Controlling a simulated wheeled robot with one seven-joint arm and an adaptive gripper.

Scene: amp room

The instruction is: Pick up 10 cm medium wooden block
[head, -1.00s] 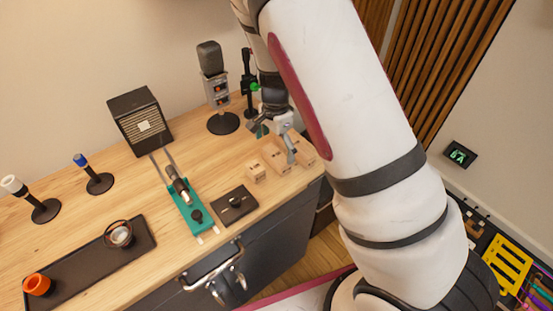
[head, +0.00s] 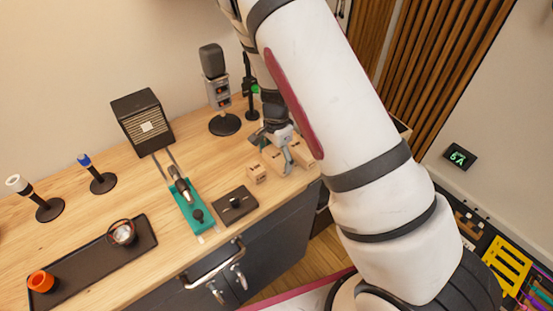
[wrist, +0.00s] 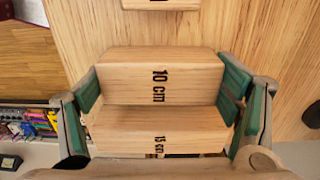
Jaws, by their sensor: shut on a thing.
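The 10 cm wooden block (wrist: 160,82) is pale wood with a black label and lies between the green finger pads in the wrist view. My gripper (wrist: 160,95) is shut on it, with a pad at each end. In the head view my gripper (head: 277,146) is low over the group of blocks, and the 10 cm block (head: 273,158) is partly hidden by its fingers. A 15 cm block (wrist: 160,130) lies right beside it, at the near side in the wrist view. I cannot tell whether the held block is off the table.
A black microphone (head: 216,85), a speaker box (head: 143,119), a teal jig (head: 188,205) and a dark square plate (head: 235,203) are also there. The table's front edge is close to the blocks.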

